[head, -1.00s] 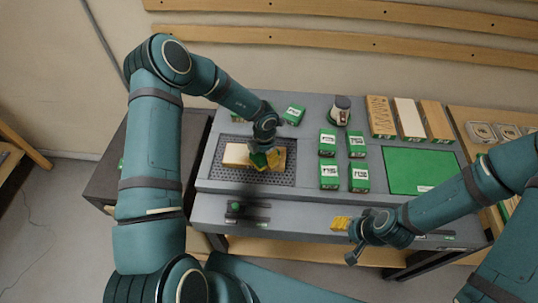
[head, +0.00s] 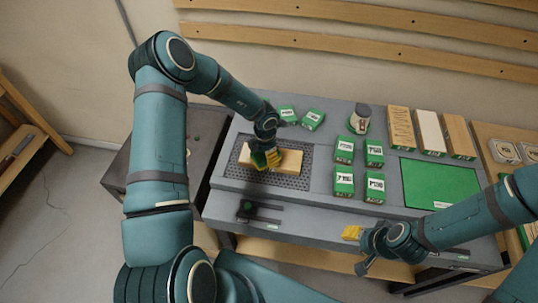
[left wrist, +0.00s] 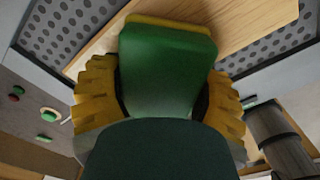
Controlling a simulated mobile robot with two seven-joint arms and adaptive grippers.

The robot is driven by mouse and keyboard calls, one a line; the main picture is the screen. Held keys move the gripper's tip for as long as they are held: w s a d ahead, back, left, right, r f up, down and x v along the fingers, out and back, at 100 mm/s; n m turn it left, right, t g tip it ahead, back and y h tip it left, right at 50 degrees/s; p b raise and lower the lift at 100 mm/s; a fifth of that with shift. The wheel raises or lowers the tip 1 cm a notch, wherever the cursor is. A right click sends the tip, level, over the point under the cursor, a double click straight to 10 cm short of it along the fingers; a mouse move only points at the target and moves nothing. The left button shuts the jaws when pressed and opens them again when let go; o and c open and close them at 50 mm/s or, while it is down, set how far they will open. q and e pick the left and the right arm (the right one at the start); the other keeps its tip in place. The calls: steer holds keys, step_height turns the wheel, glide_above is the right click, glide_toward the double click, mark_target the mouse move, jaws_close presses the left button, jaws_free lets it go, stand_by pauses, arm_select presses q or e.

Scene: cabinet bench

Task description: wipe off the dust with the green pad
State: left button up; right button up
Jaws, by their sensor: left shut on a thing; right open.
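My left gripper (head: 270,157), with yellow fingers, is shut on the green pad (head: 258,160). The pad also fills the middle of the left wrist view (left wrist: 165,70), with a yellow layer along its far edge. It is over a tan wooden board (head: 288,162), which lies on a dark perforated panel (head: 240,177). The board also shows behind the pad in the left wrist view (left wrist: 235,25). I cannot tell whether the pad touches it. I see no clear dust; the pad and gripper hide part of the board. My right gripper (head: 358,250) is open and empty by the bench's front edge.
Several green boxes (head: 344,150) stand right of the panel, and two more lie behind it. A white-and-dark container (head: 361,117) stands at the back. Wood and white blocks (head: 429,131) and a green mat (head: 438,184) are further right.

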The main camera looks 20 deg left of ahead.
mark_target(295, 157)
arm_select(q)
steer(key=shift+s+a+r, duration=0.1)
steer(key=shift+s+a, duration=0.15)
steer(key=shift+a, duration=0.85)
steer(key=shift+s+a+f, duration=0.1)
steer(key=shift+s+a, duration=0.2)
steer(key=shift+a, duration=0.75)
steer(key=shift+s+a+r, duration=0.1)
steer(key=shift+s+a, duration=0.15)
steer(key=shift+a, duration=0.85)
steer(key=shift+w+d, duration=0.35)
steer(key=shift+d, duration=0.5)
steer(key=shift+w+d, duration=0.35)
steer(key=shift+d, duration=0.5)
steer(key=shift+w+d, duration=0.7)
steer(key=shift+d, duration=0.85)
steer(key=shift+w+d, duration=0.7)
steer(key=shift+d, duration=0.85)
steer(key=shift+w+d, duration=0.7)
steer(key=shift+d, duration=0.85)
steer(key=shift+w+d, duration=0.3)
steer(key=shift+d, duration=0.45)
steer(key=shift+w+d, duration=0.3)
steer(key=shift+d, duration=0.4)
steer(key=shift+s+a, duration=0.25)
steer(key=shift+a, duration=0.85)
steer(key=shift+s+a, duration=0.25)
steer(key=shift+a, duration=0.9)
steer(key=shift+s+a, duration=0.25)
steer(key=shift+a, duration=0.85)
